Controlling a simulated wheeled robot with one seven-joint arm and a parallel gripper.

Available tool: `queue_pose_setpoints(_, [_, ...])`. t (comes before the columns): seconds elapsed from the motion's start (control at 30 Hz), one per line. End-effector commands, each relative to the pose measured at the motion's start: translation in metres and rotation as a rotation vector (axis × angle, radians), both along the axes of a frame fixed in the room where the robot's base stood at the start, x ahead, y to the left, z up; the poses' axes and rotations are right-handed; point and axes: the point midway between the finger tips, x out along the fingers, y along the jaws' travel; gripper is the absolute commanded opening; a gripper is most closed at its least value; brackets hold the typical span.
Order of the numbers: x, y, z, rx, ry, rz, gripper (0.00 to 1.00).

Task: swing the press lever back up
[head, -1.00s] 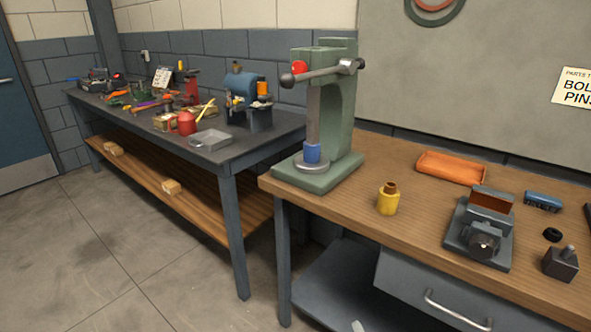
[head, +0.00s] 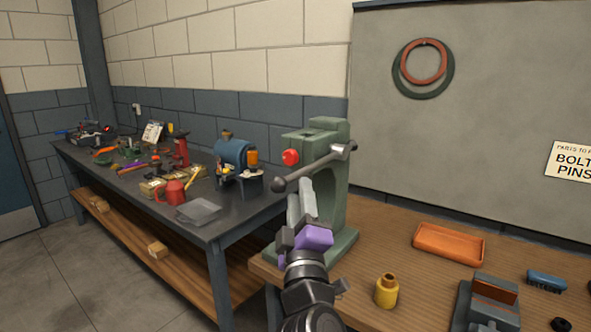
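The green press (head: 333,205) stands at the left end of the wooden bench, with a red knob (head: 290,157) near its top. Its grey press lever (head: 315,166) runs from the pivot at upper right down to a dark ball end (head: 279,185) at left. My gripper (head: 301,200) points upward in front of the press, its fingertips just below the lever near the ball end. I cannot tell whether they touch it. The finger gap is not clear from this angle. My arm hides the press's ram and part of its base.
A yellow container (head: 387,291), an orange tray (head: 449,244), a dark vise-like fixture (head: 491,303) and a blue brush-like item (head: 546,281) are on the bench to the right. A second, cluttered table (head: 205,226) stands at left. Bench between press and tray is clear.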

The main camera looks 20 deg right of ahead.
Motion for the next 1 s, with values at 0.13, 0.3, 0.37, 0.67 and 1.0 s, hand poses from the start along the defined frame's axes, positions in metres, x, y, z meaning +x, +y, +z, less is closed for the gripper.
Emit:
queue_pose_setpoints(0.13, [0.019,-0.006,0.011,0.0,-0.001,-0.001,0.36])
queue_pose_setpoints(0.3, [0.042,-0.013,0.021,0.001,-0.001,-0.001,0.36])
queue_pose_setpoints(0.37, [0.049,-0.014,0.023,0.0,0.0,-0.001,0.36])
queue_pose_setpoints(0.67, [0.062,-0.017,0.027,0.002,0.0,0.001,0.36])
queue_pose_setpoints(1.0, [0.061,-0.017,0.027,0.003,0.0,0.002,0.03])
